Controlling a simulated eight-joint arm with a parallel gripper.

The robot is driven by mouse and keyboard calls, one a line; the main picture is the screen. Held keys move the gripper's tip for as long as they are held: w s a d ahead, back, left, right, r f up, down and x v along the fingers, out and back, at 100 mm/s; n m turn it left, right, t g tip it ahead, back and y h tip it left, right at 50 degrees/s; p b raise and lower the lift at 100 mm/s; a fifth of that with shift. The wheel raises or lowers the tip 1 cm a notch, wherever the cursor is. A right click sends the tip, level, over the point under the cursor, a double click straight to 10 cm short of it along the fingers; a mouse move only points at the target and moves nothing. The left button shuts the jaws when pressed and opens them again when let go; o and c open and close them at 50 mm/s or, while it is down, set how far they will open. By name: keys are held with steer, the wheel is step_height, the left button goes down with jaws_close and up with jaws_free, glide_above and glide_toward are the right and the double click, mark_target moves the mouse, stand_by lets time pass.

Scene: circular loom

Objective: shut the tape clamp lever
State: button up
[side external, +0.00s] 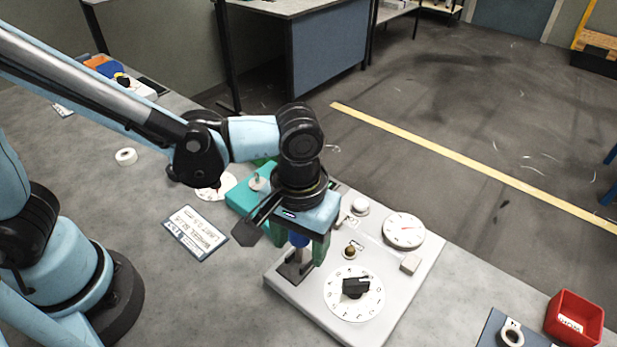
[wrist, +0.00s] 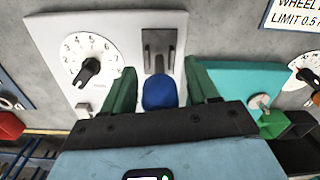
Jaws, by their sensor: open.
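A lever with a rounded blue handle (wrist: 160,92) stands in a dark slotted bracket (wrist: 158,50) on a pale grey panel (wrist: 118,28). I take it as the tape clamp lever; no readable label confirms this. In the wrist view, my gripper (wrist: 160,72) is open, with one green finger on each side of the blue handle and visible gaps between. In the side view, my gripper (side external: 300,248) hangs over the panel (side external: 398,286), and the blue handle (side external: 298,239) shows partly between its fingers. The bracket (side external: 294,268) lies just below; my gripper hides part of the lever.
The panel also carries a numbered dial with a black knob (side external: 355,287), a gauge (side external: 404,230), a brass-coloured knob (side external: 349,251) and a white button (side external: 360,206). A teal block (side external: 240,197) stands close beside the gripper. A red bin (side external: 574,318) sits at the lower right.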

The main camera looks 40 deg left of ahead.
jaws_close()
stand_by(0.4)
steer(key=shift+w+f+g, duration=0.15)
steer(key=shift+w+g, duration=0.35)
steer(key=shift+g, duration=0.5)
steer(key=shift+w+f+g, duration=0.15)
steer(key=shift+w+g, duration=0.25)
steer(key=shift+g, duration=0.8)
